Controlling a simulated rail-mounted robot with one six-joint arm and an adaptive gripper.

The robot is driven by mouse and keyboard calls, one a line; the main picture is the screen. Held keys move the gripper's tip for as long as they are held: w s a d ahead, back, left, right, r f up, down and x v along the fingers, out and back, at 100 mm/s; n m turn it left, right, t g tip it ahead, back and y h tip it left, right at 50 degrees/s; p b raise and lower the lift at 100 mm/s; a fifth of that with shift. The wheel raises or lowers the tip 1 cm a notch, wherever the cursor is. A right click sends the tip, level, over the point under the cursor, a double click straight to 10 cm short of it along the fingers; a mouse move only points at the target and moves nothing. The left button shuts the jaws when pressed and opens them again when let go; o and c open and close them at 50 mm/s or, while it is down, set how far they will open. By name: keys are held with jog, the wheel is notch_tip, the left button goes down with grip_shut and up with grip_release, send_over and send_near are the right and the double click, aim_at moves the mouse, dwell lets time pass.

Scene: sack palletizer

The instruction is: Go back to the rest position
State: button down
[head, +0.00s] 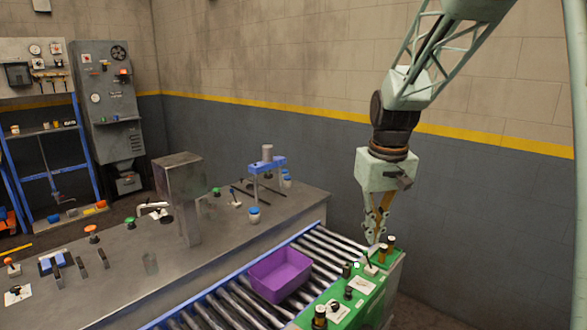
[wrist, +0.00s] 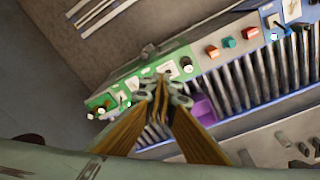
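My gripper (head: 376,238) hangs pointing down above the green control panel at the right end of the roller conveyor. In the wrist view its two brown fingers converge, and the tips (wrist: 160,90) come together with nothing visible held between them. A purple bin (head: 280,275) rests on the conveyor rollers, to the left of my gripper and apart from it. The bin is partly hidden behind a finger in the wrist view (wrist: 205,110). No rest position is marked in either view.
The green panel (head: 340,308) carries knobs and buttons close below my gripper. A grey bench (head: 120,275) with a post and small items lies beyond the conveyor (head: 240,300). A wall (head: 460,200) stands behind my arm. Cabinets and a blue rack (head: 45,135) stand at the far left.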

jog(key=s+r+m+t+b, duration=0.1)
jog(key=s+r, duration=0.4)
jog(key=s, duration=0.6)
jog(key=s+r+b, duration=0.1)
jog(key=s+r, duration=0.4)
jog(key=s, duration=0.6)
jog(key=s+f+m+t+b, duration=0.1)
jog(key=s+f, duration=0.1)
jog(key=s, duration=1.8)
jog(key=shift+s, duration=0.15)
